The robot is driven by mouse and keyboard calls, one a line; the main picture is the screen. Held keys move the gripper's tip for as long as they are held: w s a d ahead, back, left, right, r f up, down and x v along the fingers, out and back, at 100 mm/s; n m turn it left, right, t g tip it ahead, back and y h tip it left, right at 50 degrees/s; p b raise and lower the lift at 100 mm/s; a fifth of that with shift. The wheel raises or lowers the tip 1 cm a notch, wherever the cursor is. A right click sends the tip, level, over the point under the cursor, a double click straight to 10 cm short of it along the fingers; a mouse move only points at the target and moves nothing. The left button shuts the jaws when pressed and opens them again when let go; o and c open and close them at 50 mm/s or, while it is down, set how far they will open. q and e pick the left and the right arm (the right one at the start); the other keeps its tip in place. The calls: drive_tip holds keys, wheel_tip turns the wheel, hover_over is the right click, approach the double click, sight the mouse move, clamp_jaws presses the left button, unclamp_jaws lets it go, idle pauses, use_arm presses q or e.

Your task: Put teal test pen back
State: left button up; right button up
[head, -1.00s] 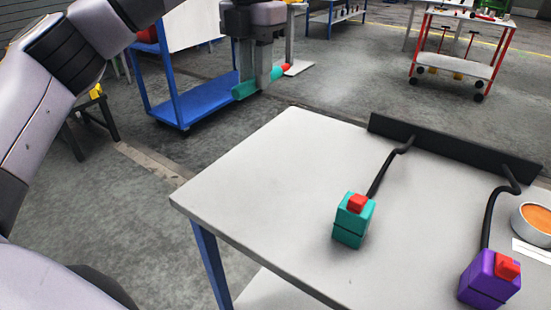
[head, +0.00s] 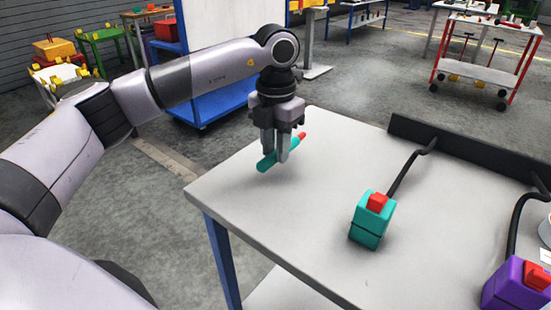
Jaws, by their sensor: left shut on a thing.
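My left gripper (head: 275,154) is shut on the teal test pen (head: 267,161), which has a red end and is held tilted, red end up to the right. It shows in front of the far left part of the table top; I cannot tell its exact height above it. A teal block with a red top (head: 370,225) stands on the table, to the right of and nearer than the pen, with a black cable running back from it. The pen and the teal block are apart. My right gripper is not in view.
The pale table (head: 300,215) is bare on its left part. A purple block with a red top (head: 517,285) stands at the lower right. A black rail (head: 465,146) runs along the back edge. Blue and red carts stand beyond.

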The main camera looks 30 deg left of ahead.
sight(275, 151)
use_arm(q)
drive_tip(key=shift+f, duration=1.65)
drive_tip(key=shift+f, duration=0.1)
drive_tip(key=o, duration=0.9)
drive_tip(key=shift+o, duration=0.2)
wheel_tip(275, 151, up, 12)
drive_tip(key=shift+r, duration=0.1)
